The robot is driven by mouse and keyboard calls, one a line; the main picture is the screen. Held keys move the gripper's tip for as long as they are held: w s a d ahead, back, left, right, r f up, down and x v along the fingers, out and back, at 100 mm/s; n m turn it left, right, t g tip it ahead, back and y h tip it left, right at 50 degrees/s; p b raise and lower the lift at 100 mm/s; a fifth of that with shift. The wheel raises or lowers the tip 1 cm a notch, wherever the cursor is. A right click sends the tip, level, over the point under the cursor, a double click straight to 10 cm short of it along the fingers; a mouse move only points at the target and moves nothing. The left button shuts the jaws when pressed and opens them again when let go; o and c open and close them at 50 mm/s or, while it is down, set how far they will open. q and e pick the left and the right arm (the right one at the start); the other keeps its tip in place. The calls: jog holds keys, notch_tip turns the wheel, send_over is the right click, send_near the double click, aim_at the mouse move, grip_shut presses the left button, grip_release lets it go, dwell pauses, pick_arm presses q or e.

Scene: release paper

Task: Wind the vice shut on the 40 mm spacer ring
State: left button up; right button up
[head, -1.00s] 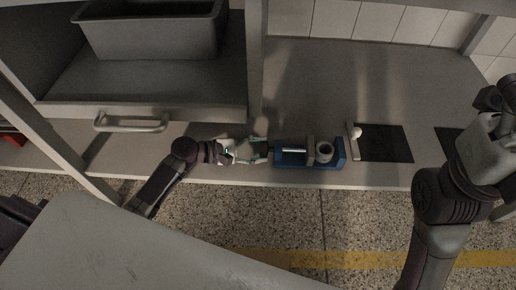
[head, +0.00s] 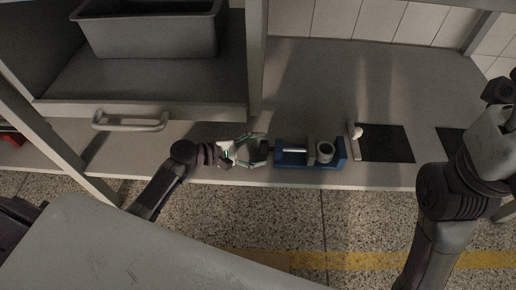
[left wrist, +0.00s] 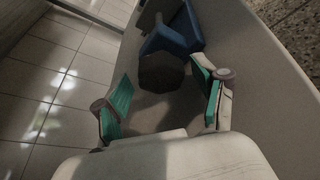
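The blue vice (head: 292,160) lies on the bench near its front edge, with grey jaws and a bright screw or rod. The grey spacer ring (head: 325,151) sits at its right end, by the grey jaw (head: 311,150); I cannot tell if the jaw touches it. A dark faceted knob (head: 264,146) is at the vice's left end. My left gripper (head: 264,150) is open around the knob. In the left wrist view, the knob (left wrist: 162,73) is between and slightly beyond the green-padded fingers, with gaps on both sides. My right gripper is not in view; only its arm shows.
A black mat (head: 388,143) and a bar with a white ball (head: 357,132) lie right of the vice. A second dark mat (head: 447,141) is farther right. A drawer handle (head: 130,122) and grey bin (head: 150,32) are at left. The bench behind the vice is clear.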

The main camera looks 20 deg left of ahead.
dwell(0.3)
pick_arm(q)
jog(key=shift+r+n+g+p, duration=0.1)
jog(key=shift+n+g+p, duration=0.3)
jog(key=shift+n+p, duration=0.3)
jog(key=shift+w+a+n+g, duration=0.1)
jog(key=shift+n+g, duration=0.2)
jog(key=shift+n, duration=0.1)
jog(key=shift+n+g, duration=0.3)
jog(key=shift+n, duration=0.1)
jog(key=shift+f+n+g+b, duration=0.25)
jog(key=shift+n+g+b, duration=0.25)
jog(key=shift+n+b, duration=0.3)
jog(key=shift+w+n+g+b, duration=0.15)
jog(key=shift+n+g+b, duration=0.4)
jog(key=shift+b, duration=0.45)
jog(key=shift+n, duration=0.25)
jog(key=p+v, duration=0.2)
jog(key=v, duration=0.2)
jog(key=p+v, duration=0.2)
jog(key=v, duration=0.2)
jog(key=p+v, duration=0.2)
jog(key=v, duration=0.2)
jog(key=shift+a+r, duration=0.15)
jog(key=shift+r, duration=0.3)
jog(key=shift+s+a+r+p, duration=0.15)
jog(key=shift+s+a+p, duration=0.25)
jog(key=shift+a, duration=0.2)
